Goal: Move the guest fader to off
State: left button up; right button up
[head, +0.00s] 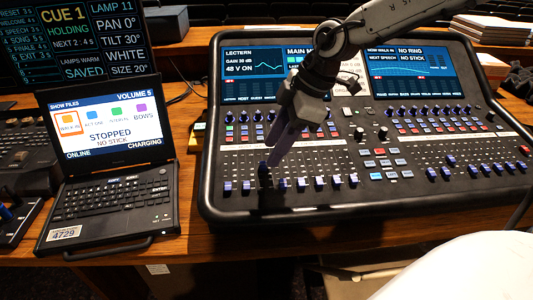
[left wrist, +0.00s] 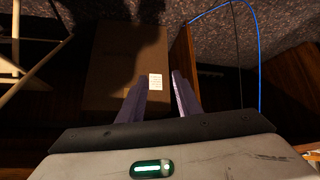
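The mixing desk (head: 212,190) has a row of faders along its lower part. Several blue-capped faders (head: 320,182) stand in the left bank, and more (head: 446,172) in the right bank. I cannot read which one is the guest fader. My right gripper (head: 270,160) reaches down over the left bank, its purple fingertips close to a dark fader cap (head: 264,174). The fingers overlap in the head view, so their gap and any contact are unclear. My left gripper (left wrist: 160,84) shows in the left wrist view, open and empty, pointing at the floor, away from the desk.
A laptop (head: 108,170) showing "STOPPED" stands left of the desk, with a cue screen (head: 75,40) behind it. Papers (head: 490,25) lie at the back right. In the left wrist view, a brown box (left wrist: 112,60) and a blue cable (left wrist: 225,8) lie below the left gripper.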

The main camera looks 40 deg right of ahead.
aim_at(263, 164)
jog(key=shift+x, duration=1.95)
grip_shut()
